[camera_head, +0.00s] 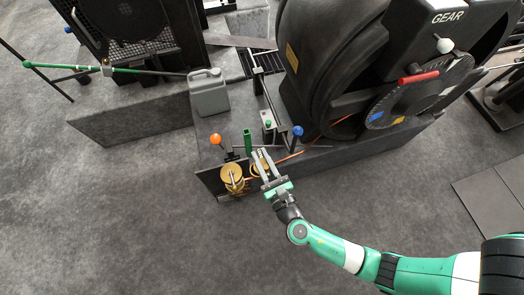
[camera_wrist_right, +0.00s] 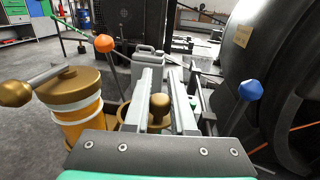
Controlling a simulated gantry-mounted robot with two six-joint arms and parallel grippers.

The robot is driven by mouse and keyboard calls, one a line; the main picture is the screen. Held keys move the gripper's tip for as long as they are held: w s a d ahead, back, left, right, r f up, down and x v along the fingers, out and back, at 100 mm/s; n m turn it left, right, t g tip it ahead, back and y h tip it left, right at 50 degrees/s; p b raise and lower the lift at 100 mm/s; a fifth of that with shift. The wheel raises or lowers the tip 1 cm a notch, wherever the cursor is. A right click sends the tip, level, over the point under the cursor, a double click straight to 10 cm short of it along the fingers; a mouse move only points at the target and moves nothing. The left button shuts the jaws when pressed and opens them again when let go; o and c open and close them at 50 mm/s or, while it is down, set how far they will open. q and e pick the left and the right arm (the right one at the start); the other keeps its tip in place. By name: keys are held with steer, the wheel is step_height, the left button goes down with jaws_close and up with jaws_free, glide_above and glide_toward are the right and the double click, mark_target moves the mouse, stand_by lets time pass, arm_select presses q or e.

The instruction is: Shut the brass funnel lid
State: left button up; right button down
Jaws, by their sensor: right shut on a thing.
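My right gripper (camera_head: 263,160) reaches in from the lower right, at the front edge of the machine's base. Its fingers (camera_wrist_right: 166,88) are shut on a brass knob (camera_wrist_right: 159,104), which shows between them in the wrist view. Below the knob is a round brass funnel-like rim (camera_wrist_right: 132,117), also seen beside the fingers in the head view (camera_head: 257,171). The fingers hide part of it, so I cannot tell how far its lid is closed. Left of it stands a brass-topped amber cup (camera_head: 233,178) with a handle, also in the wrist view (camera_wrist_right: 72,92). My left gripper is out of view.
An orange-knobbed lever (camera_head: 215,139) and a blue-knobbed lever (camera_head: 297,131) flank the gripper. A green upright post (camera_head: 248,142) stands just behind it. A grey jerrycan (camera_head: 208,92) and the large black machine housing (camera_head: 320,60) stand farther back. The floor in front is clear.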

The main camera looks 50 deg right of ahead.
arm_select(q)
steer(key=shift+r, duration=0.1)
arm_select(e)
steer(key=shift+a+r+m+h, duration=0.1)
steer(key=shift+r+m+h, duration=0.15)
steer(key=shift+h, duration=0.25)
steer(key=c, duration=0.7)
jaws_free()
steer(key=shift+f, duration=0.1)
steer(key=shift+c, duration=0.2)
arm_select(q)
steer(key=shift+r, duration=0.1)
arm_select(e)
steer(key=shift+s, duration=0.1)
